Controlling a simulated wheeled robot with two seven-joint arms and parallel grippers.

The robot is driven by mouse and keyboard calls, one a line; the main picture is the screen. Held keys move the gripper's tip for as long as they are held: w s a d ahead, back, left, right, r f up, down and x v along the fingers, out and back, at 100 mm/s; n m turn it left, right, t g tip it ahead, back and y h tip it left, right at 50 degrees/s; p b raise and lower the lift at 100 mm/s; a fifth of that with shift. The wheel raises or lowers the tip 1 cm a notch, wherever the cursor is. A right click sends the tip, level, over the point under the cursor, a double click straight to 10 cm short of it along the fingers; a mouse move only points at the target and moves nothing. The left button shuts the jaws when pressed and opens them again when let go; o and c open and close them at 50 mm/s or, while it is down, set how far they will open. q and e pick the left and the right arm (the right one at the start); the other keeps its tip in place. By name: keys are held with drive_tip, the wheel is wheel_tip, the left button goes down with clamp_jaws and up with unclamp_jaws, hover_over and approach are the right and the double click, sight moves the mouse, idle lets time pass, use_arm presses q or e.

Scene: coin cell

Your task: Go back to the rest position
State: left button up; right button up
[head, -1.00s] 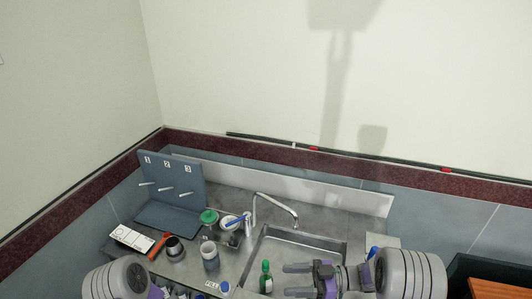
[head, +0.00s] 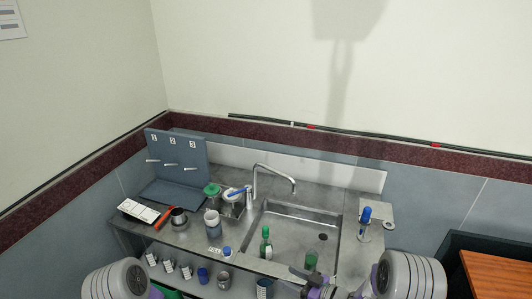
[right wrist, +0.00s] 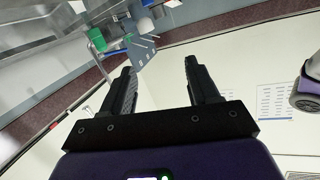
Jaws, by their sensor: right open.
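My right gripper (head: 312,272) is low in the head view, in front of the sink's front edge, partly cut off by the frame's bottom. In the right wrist view its two dark fingers (right wrist: 158,72) stand well apart with nothing between them. My left arm (head: 115,280) shows at the lower left of the head view, but its gripper is below the frame.
A metal sink (head: 335,215) with a tap (head: 275,171) is set in the counter. A green-capped bottle (head: 266,242) and a green item (head: 311,260) stand near its front. A numbered grey rack (head: 178,155) is at left. A wooden surface (head: 495,280) is at right.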

drive_tip(key=s+d+f+m+g+h+b, duration=0.1)
drive_tip(key=s+f+m+h+b, duration=0.15)
drive_tip(key=f, duration=0.55)
drive_tip(key=s+d+f+m+h+b, duration=0.1)
drive_tip(key=s+f+m+h+b, duration=0.15)
drive_tip(key=f, duration=0.55)
drive_tip(key=s+d+f+m+g+h+b, duration=0.1)
drive_tip(key=d+f+m+h+b, duration=0.15)
drive_tip(key=f, duration=0.55)
use_arm(q)
wheel_tip(320, 180, down, 14)
drive_tip(key=b, duration=0.5)
drive_tip(key=shift+f, duration=0.25)
use_arm(e)
drive_tip(key=s+a+f+m+g, duration=0.1)
drive_tip(key=s+f+m+g, duration=0.1)
drive_tip(key=s+f, duration=0.3)
drive_tip(key=s+a+f+m+g+h, duration=0.1)
drive_tip(key=s+f+g, duration=0.3)
drive_tip(key=s, duration=0.8)
drive_tip(key=shift+s+a+f+m+g, duration=0.25)
drive_tip(key=shift+a+f+m+g, duration=0.15)
drive_tip(key=shift+f+m, duration=0.2)
drive_tip(key=shift+h, duration=0.25)
